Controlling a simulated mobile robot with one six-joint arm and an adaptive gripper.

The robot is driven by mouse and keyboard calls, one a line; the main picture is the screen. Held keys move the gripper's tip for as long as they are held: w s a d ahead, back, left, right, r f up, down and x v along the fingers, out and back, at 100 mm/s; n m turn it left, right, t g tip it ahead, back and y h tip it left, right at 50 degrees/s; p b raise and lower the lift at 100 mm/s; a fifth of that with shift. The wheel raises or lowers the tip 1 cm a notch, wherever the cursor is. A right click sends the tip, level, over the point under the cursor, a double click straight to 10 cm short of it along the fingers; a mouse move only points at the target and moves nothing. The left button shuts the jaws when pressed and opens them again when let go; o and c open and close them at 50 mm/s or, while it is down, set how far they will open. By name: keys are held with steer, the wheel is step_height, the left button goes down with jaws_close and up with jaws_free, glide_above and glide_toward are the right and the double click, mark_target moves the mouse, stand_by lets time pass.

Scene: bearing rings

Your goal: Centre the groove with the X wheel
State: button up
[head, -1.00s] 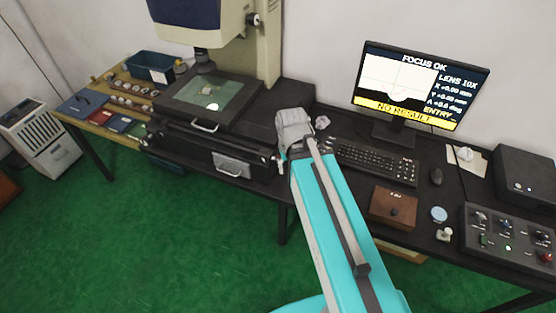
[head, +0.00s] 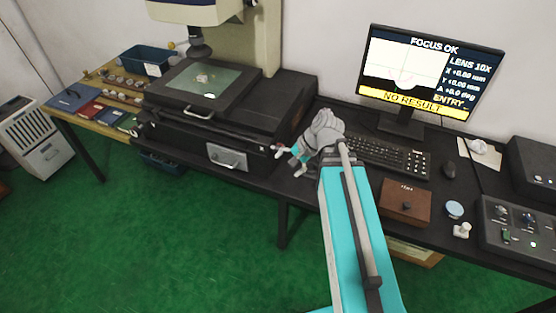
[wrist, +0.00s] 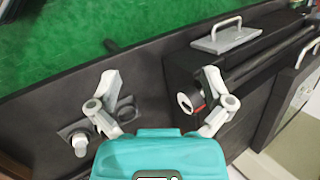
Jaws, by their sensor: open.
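The measuring stage (head: 168,92) with a lit glass plate stands at the left in the head view, a small part (head: 203,78) on it. On its right side is a small white-faced, red-marked knob (wrist: 187,102), possibly the X wheel. My gripper (head: 288,162) is open and empty beside that side of the stage; in the wrist view its fingers (wrist: 160,82) are spread, with the knob close by the right finger. The monitor (head: 425,75) shows a dipped groove profile, "FOCUS OK", X +0.00 mm and "NO RESULT".
The stage's front has a handled drawer (wrist: 226,36). A small knob on a plate (wrist: 79,143) lies beyond the left finger. The keyboard (head: 385,158), a brown box (head: 405,203) and a control panel (head: 520,225) fill the desk at the right. Green floor lies in front.

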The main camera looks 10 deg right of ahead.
steer(key=w+d+f+m+t+y+b, duration=0.3)
steer(key=f+m+y+b, duration=0.15)
steer(key=m+b, duration=0.4)
steer(key=m+t+y+b, duration=0.4)
steer(key=m+t+b, duration=0.2)
steer(key=b, duration=0.5)
glide_toward(278, 149)
steer(key=shift+h, duration=0.25)
steer(key=d, duration=0.1)
steer(key=d+f, duration=0.1)
steer(key=d, duration=0.2)
steer(key=shift+s+f, duration=0.15)
steer(key=shift+s, duration=0.15)
steer(key=shift+w+a, duration=0.1)
steer(key=shift+a, duration=0.1)
steer(key=shift+x, duration=6.75)
steer(key=shift+f, duration=0.1)
steer(key=c, duration=1.1)
steer(key=shift+n, duration=0.25)
